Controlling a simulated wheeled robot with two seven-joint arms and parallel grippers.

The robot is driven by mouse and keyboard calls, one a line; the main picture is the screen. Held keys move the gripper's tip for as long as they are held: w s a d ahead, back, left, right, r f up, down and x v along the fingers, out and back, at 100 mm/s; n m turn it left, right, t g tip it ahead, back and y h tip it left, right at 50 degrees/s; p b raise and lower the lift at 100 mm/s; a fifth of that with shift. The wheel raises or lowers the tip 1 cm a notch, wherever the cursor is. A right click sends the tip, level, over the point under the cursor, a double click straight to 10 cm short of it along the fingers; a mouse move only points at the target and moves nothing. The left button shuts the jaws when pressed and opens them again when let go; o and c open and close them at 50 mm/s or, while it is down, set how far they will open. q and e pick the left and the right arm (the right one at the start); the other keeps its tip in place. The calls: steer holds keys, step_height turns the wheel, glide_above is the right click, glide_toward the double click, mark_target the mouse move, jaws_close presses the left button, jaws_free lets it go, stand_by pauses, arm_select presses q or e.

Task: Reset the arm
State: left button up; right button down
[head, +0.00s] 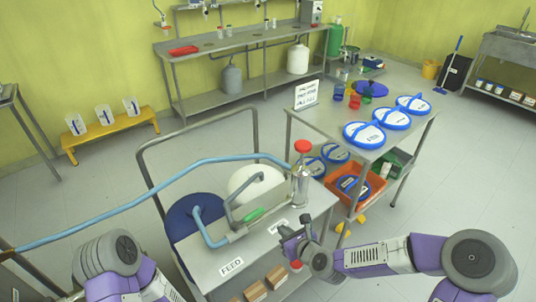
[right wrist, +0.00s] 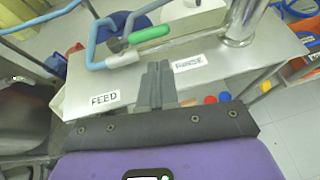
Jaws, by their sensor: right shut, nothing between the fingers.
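My right arm (head: 380,257) comes in from the right in the head view, low over the front of a metal cart (head: 205,268). Its gripper (head: 290,232) is near the cart's right front part, by the small label beside the FEED label (head: 231,266). In the right wrist view the two dark fingers (right wrist: 156,72) are together with nothing between them. They point between the FEED label and the RINSE label (right wrist: 188,64). My left arm (head: 110,262) is at the bottom left of the head view. Its gripper is out of the picture.
On the cart are blue pipes (head: 209,233), a green-handled valve (head: 253,215) and a red-topped glass column (head: 301,175). A second table (head: 355,160) with blue-rimmed discs stands right of it. An orange crate (head: 347,180) sits below. Open floor (head: 430,190) lies to the right.

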steer(key=s+f+n+g+h+p, duration=0.1)
steer(key=s+f+n+g, duration=0.9)
steer(key=s+f+n, duration=1.3)
steer(key=d+n, duration=0.1)
steer(key=n, duration=0.4)
steer(key=shift+s+f+g, duration=0.15)
steer(key=shift+f+g, duration=0.25)
